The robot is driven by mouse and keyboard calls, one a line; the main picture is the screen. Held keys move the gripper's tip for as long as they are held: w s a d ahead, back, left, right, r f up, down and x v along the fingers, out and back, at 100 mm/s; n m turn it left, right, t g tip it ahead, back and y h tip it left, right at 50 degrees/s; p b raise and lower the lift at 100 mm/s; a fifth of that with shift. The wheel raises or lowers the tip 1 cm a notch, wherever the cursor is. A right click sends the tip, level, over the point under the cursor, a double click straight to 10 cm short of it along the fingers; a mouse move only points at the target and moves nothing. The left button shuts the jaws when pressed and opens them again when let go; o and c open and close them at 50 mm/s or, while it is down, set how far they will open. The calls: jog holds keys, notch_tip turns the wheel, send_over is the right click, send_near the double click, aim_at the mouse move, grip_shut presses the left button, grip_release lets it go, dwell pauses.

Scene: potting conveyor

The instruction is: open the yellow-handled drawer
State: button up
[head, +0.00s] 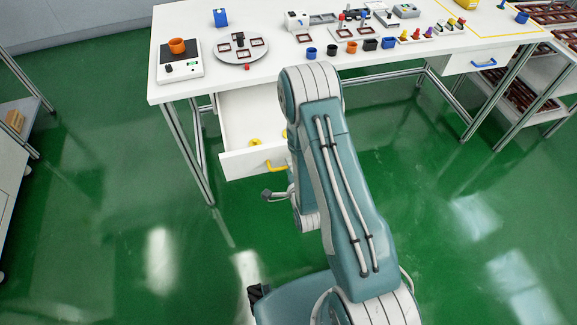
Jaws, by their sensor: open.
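The yellow-handled drawer (237,165) is white and hangs under the left part of the long white table. It is pulled out, and its inside shows. Its yellow handle (275,167) is on the front face, just left of my arm. Small yellow things (255,142) lie inside the drawer. My upper arm covers the drawer's right side. My forearm folds down behind it, and a small grey part of my wrist shows just below the handle. My gripper's fingers are hidden behind my arm, so I cannot tell whether they touch the handle.
The white table (185,90) carries a scale with an orange cup (177,46), a round turntable (240,50) and several small cups and parts. A blue-handled drawer (470,61) is at the right. Metal table legs (190,150) stand left of the open drawer. Green floor in front is clear.

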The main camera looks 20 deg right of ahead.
jog(key=v, duration=0.7)
jog(key=shift+w, duration=0.1)
jog(key=w+r+n+g, duration=0.25)
jog(key=r+n, duration=0.25)
jog(key=r, duration=0.4)
jog(key=w+r+n+g, duration=0.2)
jog(key=r+n+g, duration=0.15)
jog(key=r, duration=0.55)
jog(key=s+r+n+g, duration=0.2)
jog(key=s+r+n, duration=0.2)
jog(key=s+r, duration=0.3)
jog(key=s+r+n+g, duration=0.2)
jog(key=s+r+n, duration=0.3)
jog(key=s, duration=0.8)
notch_tip(320, 180, up, 4)
jog(key=shift+s+f, duration=0.2)
jog(key=shift+s, duration=0.2)
